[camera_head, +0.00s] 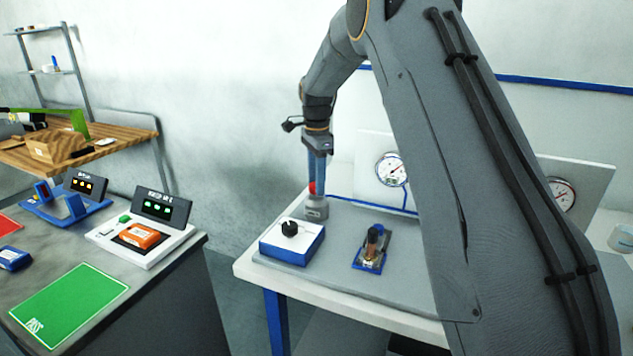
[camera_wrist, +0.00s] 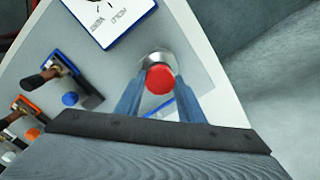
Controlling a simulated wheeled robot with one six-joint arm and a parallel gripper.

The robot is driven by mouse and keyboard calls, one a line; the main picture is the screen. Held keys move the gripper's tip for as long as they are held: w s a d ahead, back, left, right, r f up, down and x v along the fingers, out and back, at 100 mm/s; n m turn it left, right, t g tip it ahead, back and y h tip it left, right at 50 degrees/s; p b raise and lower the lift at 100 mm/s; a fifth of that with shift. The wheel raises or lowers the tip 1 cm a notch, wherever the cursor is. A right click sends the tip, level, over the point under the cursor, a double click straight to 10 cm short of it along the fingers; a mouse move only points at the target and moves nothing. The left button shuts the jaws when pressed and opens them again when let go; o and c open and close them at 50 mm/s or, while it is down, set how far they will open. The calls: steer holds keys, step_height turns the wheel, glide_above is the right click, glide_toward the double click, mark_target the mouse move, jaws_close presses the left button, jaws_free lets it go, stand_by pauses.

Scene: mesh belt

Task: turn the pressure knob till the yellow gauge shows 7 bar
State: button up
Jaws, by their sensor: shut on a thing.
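A red round knob (camera_head: 312,188) sits on a grey metal base (camera_head: 316,209) at the back left of the white bench. My gripper (camera_head: 315,180) points down from above and is shut on the red knob. In the wrist view, the red knob (camera_wrist: 160,80) lies between the blue fingertips, with its silver collar showing behind. A round white-faced gauge (camera_head: 391,169) stands on the panel behind, its needle too small to read. A second gauge (camera_head: 562,194) is at the right, partly beside my arm. I cannot tell a yellow marking on either gauge.
A blue-sided box with a black knob (camera_head: 289,228) is in front of the red knob. A blue-based clamp (camera_head: 371,250) stands to its right. My arm hides the bench's right part. A separate table with devices and a green mat (camera_head: 70,303) is at the left.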

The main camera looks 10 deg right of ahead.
steer(key=shift+m, duration=0.5)
steer(key=o, duration=1)
steer(key=shift+o, duration=0.2)
steer(key=shift+r, duration=0.1)
steer(key=shift+r+b, duration=1.15)
steer(key=shift+r, duration=2.7)
steer(key=s+f+n, duration=0.5)
steer(key=s, duration=0.7)
steer(key=s+f+n, duration=0.5)
steer(key=s+n, duration=0.1)
steer(key=s, duration=0.6)
steer(key=s+d+f+n+t, duration=0.1)
steer(key=s+f+n, duration=0.4)
steer(key=s, duration=0.7)
steer(key=shift+f+n, duration=0.1)
steer(key=shift+n, duration=0.5)
